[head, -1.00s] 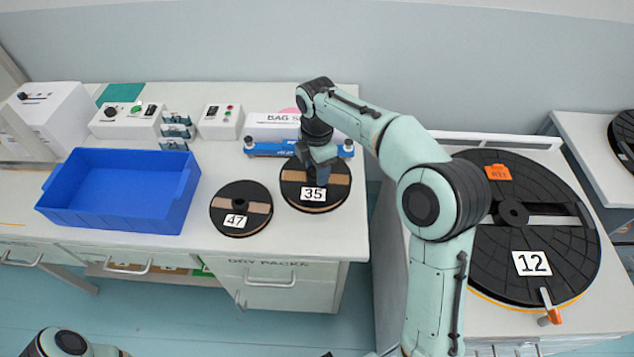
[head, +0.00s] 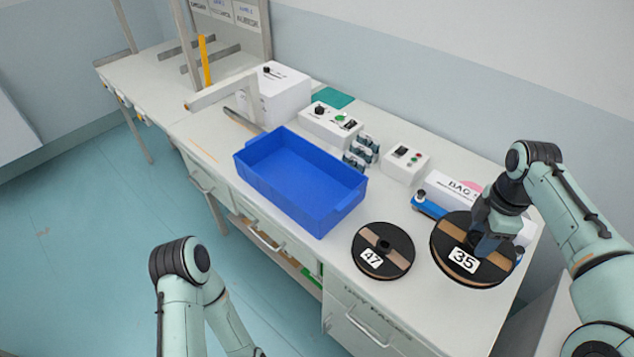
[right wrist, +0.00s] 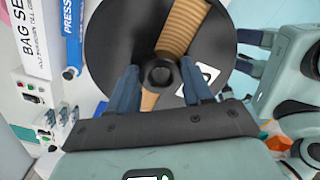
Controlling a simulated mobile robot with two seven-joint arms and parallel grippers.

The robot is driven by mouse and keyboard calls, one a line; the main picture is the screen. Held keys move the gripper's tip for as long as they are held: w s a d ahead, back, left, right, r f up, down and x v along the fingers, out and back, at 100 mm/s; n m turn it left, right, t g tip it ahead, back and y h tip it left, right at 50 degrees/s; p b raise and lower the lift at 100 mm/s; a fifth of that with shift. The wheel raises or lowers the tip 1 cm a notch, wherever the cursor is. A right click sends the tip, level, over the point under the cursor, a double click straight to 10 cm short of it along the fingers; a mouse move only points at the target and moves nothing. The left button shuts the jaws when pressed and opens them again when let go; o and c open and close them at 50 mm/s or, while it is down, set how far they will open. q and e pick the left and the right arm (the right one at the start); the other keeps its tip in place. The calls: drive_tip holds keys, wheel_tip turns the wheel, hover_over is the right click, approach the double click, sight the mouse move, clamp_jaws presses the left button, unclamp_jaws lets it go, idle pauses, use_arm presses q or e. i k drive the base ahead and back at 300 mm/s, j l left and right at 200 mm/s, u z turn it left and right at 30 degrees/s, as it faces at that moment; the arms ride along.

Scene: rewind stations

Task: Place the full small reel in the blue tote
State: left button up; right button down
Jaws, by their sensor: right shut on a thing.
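A black reel with a tan band and label 35 (head: 447,245) is at the right end of the white bench. My right gripper (head: 484,240) is over its centre, shut on its hub. In the right wrist view the fingers flank the hub of reel 35 (right wrist: 115,50). I cannot tell whether it is lifted off the bench. A smaller-looking black reel labelled 47 (head: 383,250) lies flat to its left. The blue tote (head: 316,219) stands farther left and looks empty. My left arm shows at the bottom, but its gripper is out of frame.
A white control box (head: 331,125), small dark holders (head: 361,152), a box with buttons (head: 405,164) and a blue bar (head: 428,206) line the back of the bench. A white machine with an arm (head: 275,92) stands behind the tote. Clear bench lies between tote and reel 47.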

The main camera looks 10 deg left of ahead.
sight(318, 199)
drive_tip(key=i+j, duration=0.15)
drive_tip(key=j, duration=0.25)
drive_tip(key=i+j, duration=0.2)
drive_tip(key=j, duration=0.2)
drive_tip(key=i+j, duration=0.15)
drive_tip(key=j, duration=0.25)
drive_tip(key=i+j, duration=0.15)
drive_tip(key=j, duration=0.25)
drive_tip(key=i+j, duration=0.2)
drive_tip(key=j, duration=0.2)
